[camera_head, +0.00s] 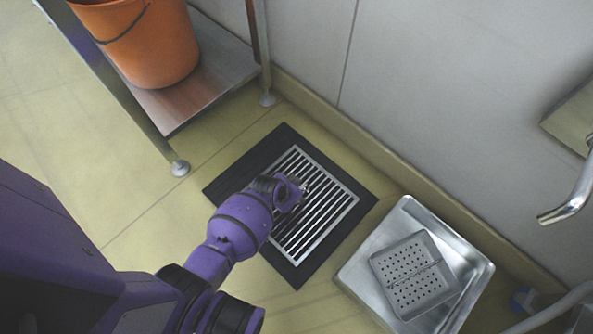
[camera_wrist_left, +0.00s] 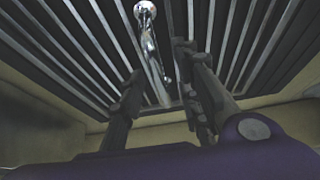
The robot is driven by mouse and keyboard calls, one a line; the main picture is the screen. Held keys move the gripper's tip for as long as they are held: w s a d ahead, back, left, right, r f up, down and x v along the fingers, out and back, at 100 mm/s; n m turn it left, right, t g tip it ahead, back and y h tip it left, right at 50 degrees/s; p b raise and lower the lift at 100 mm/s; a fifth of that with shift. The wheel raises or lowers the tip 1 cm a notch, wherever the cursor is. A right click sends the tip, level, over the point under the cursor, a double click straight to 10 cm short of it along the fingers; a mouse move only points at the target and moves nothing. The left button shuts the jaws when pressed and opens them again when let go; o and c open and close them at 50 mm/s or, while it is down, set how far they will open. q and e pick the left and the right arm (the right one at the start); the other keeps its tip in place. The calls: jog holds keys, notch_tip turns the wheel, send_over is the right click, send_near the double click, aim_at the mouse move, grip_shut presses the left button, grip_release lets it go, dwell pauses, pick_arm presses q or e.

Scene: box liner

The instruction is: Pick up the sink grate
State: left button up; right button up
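The slatted metal grate (camera_head: 322,235) lies flat on the floor inside a dark square surround (camera_head: 235,178). Its bars also fill the upper part of the left wrist view (camera_wrist_left: 262,48). A shiny chrome handle-like piece (camera_wrist_left: 152,50) shows between the fingers there; whether they touch it, I cannot tell. My left gripper (camera_head: 302,190) is above the grate's middle, and my purple wrist covers part of its left side. In the left wrist view the gripper (camera_wrist_left: 163,75) has its fingers apart. My right gripper is in neither view.
A steel basin (camera_head: 365,277) with a perforated tray (camera_head: 412,270) in it stands right of the grate. A rack shelf (camera_head: 205,95) holds an orange bucket (camera_head: 155,45) at upper left. The wall (camera_head: 420,100) rises behind, with a chrome spout (camera_head: 570,205) at right. Floor (camera_head: 120,200) left of the grate is clear.

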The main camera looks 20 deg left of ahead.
pick_arm(q)
jog(key=shift+f, duration=0.3)
dwell(0.5)
grip_shut()
jog(key=shift+w, duration=0.15)
dwell(0.4)
